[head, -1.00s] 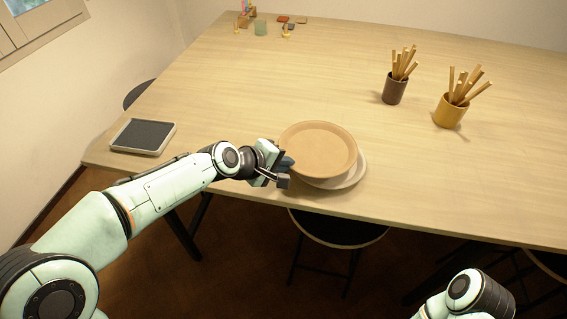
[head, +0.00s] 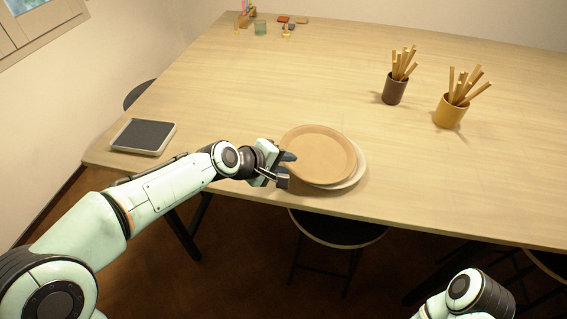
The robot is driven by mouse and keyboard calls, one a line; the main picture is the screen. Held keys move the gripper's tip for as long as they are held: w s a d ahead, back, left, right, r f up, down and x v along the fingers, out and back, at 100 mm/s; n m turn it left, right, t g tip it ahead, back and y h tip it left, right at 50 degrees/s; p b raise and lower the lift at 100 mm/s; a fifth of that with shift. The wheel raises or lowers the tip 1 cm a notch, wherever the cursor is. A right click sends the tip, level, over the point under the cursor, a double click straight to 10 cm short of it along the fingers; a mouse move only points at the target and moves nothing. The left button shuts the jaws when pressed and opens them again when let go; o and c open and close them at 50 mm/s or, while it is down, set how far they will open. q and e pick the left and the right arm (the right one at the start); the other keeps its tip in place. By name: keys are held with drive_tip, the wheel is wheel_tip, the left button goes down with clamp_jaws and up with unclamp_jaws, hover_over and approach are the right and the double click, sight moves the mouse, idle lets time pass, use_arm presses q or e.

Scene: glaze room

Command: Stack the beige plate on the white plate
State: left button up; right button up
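The beige plate (head: 320,153) lies on top of the white plate (head: 359,176) near the table's front edge. It sits off-centre, shifted to the left and back, so only the white plate's right and front rim shows. My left gripper (head: 286,169) is at the left rim of the beige plate. Its fingers look spread apart, one over the rim and one in front of it. My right arm shows at the bottom right, with its gripper out of view.
A dark brown cup (head: 394,91) and a yellow cup (head: 449,111), both with wooden sticks, stand at the right. Small items, including a green glass (head: 260,28), are at the back. A stool (head: 338,228) stands below the front edge.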

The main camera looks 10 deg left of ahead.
use_arm(q)
drive_tip(key=v, duration=1.1)
drive_tip(key=shift+s+a+r, duration=0.2)
drive_tip(key=shift+s+a, duration=0.05)
